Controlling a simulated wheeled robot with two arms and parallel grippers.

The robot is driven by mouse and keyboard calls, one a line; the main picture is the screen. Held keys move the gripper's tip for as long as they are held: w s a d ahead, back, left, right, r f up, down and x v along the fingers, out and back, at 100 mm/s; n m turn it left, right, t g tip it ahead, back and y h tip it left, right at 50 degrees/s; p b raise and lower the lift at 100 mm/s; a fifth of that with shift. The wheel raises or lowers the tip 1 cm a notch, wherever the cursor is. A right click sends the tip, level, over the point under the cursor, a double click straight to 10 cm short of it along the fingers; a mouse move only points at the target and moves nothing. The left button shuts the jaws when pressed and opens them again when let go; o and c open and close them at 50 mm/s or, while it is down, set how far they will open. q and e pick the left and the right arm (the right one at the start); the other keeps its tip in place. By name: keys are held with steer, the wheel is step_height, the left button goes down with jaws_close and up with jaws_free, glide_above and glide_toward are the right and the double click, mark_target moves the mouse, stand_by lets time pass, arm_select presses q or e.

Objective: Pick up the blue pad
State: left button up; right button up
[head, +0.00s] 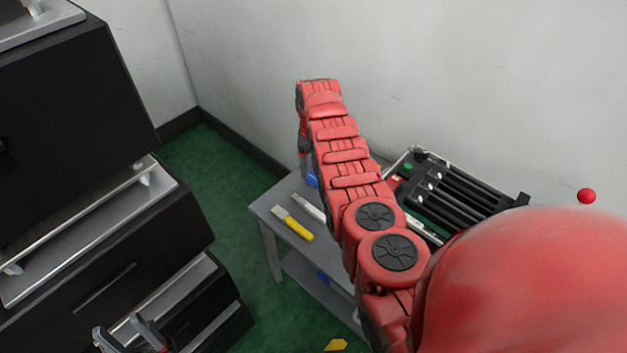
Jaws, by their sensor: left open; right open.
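A small blue piece (312,180), likely the blue pad, shows at the back of the grey table, partly hidden by my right arm. A second blue piece (322,277) shows lower down, at the table's lower shelf. My red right arm reaches over the table and bends down at its far end. Only a sliver of my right gripper (304,152) shows there, just above the upper blue piece; its fingers are mostly hidden, and contact cannot be told. My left gripper (130,335) is open and empty at the bottom left, in front of the black drawers.
The grey table (268,208) holds a yellow-handled scraper (293,224) and a tray of black bars (460,190). Black drawer cabinets (75,100) stand open on the left. A red ball (587,196) shows against the wall. Green floor lies free between cabinet and table.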

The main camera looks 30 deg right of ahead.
mark_target(313, 177)
step_height(313, 177, down, 5)
steer(key=b, duration=0.3)
steer(key=shift+d, duration=0.15)
steer(key=shift+r, duration=0.1)
steer(key=shift+c, duration=1)
jaws_close()
